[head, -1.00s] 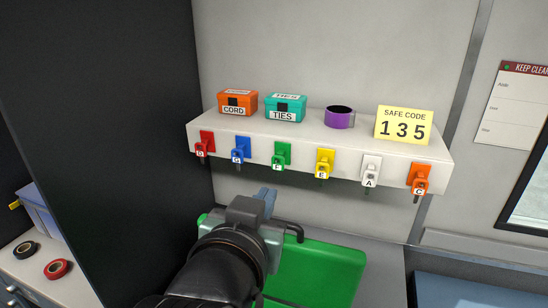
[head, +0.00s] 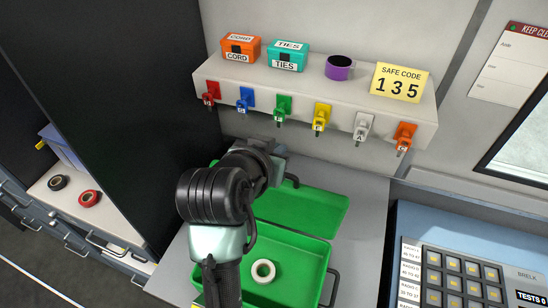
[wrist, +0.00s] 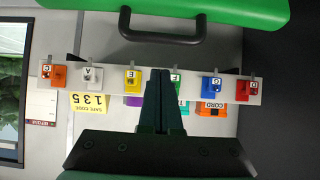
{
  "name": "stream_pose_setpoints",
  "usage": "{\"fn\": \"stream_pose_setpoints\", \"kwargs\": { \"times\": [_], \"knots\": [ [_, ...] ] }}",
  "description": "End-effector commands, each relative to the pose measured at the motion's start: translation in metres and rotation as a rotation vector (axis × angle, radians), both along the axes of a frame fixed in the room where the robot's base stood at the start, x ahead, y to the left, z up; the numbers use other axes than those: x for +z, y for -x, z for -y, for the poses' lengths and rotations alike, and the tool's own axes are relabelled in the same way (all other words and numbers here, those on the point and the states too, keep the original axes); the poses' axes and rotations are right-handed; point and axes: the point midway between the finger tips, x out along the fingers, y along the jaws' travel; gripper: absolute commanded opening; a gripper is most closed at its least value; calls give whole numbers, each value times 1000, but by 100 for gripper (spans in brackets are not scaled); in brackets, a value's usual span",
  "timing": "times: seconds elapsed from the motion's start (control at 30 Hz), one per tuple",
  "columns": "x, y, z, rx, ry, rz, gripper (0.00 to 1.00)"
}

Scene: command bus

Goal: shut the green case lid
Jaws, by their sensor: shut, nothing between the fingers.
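The green case stands open on a grey counter in the head view. Its lid (head: 318,209) is tipped back toward the wall, with a dark handle (head: 292,181) on its far edge. Its base (head: 305,254) is nearer me and holds a white roll (head: 263,271). My arm hides the left part of the case. My gripper (wrist: 160,75) is shut and empty. In the head view its hand is beside the lid's far left part; the fingertips are hidden. The wrist view shows a green edge (wrist: 215,12) and a dark handle (wrist: 172,38), apart from the fingertips.
A white shelf (head: 300,82) with boxes, purple tape (head: 339,67) and several hanging coloured keys is on the wall beyond the lid. A dark panel (head: 140,90) stands left. A blue keypad console (head: 465,240) is right. Bare counter (head: 365,225) lies right of the case.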

Motion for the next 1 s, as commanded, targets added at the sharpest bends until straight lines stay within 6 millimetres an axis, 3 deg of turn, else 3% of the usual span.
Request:
{"fn": "stream_pose_setpoints", "kwargs": {
  "times": [0.17, 0.5, 1.0],
  "knots": [
    [-16, -26, 9, -2, 0, -3, 0],
    [-27, 7, -2, 1, 2, -1, 0],
    [-30, 11, -4, 0, -1, 2, 0]
  ]
}}
